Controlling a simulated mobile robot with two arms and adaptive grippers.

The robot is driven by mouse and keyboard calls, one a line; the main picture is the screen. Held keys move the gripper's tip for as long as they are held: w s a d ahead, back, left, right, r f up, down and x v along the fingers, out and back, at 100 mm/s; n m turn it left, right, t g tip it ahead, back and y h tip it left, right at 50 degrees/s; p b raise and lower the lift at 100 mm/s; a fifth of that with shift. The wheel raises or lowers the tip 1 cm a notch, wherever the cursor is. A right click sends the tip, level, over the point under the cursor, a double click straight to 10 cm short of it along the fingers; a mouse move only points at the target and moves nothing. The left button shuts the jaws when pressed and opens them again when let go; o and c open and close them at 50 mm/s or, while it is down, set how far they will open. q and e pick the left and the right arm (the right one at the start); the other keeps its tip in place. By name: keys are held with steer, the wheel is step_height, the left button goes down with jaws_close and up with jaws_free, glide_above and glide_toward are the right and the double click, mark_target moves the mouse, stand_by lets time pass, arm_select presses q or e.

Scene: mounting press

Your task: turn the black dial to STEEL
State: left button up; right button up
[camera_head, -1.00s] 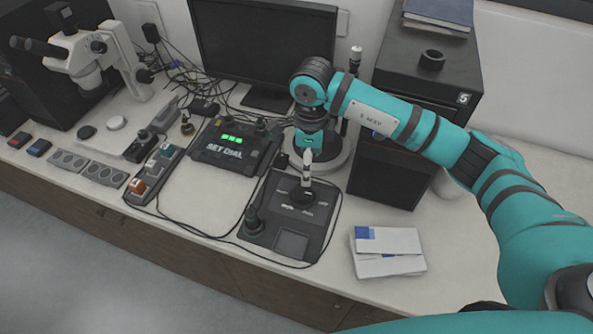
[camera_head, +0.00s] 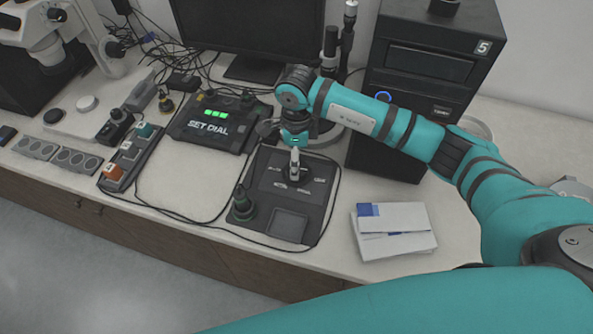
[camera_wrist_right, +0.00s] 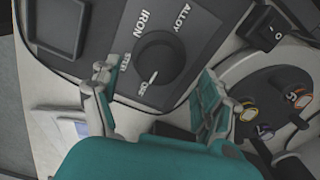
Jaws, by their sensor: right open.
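My right gripper (camera_wrist_right: 158,76) is open, with one finger on each side of the dial and gaps visible between fingers and dial. In the head view my right gripper (camera_head: 295,158) points down over the dial panel (camera_head: 268,185), largely hiding the dial. My left gripper is not in view.
A display box reading SET DIAL (camera_head: 212,125) stands behind left of the panel. A dark knob (camera_head: 242,205) is at the panel's left front. White papers (camera_head: 393,230) lie to the right. A rocker switch (camera_wrist_right: 268,28) and coloured rings show in the wrist view.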

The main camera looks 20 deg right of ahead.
step_height(320, 180, down, 2)
steer(key=shift+s+b, duration=0.1)
steer(key=shift+b, duration=0.2)
steer(key=shift+f, duration=0.4)
steer(key=shift+f+b, duration=0.35)
steer(key=shift+f, duration=0.05)
steer(key=c, duration=1.2)
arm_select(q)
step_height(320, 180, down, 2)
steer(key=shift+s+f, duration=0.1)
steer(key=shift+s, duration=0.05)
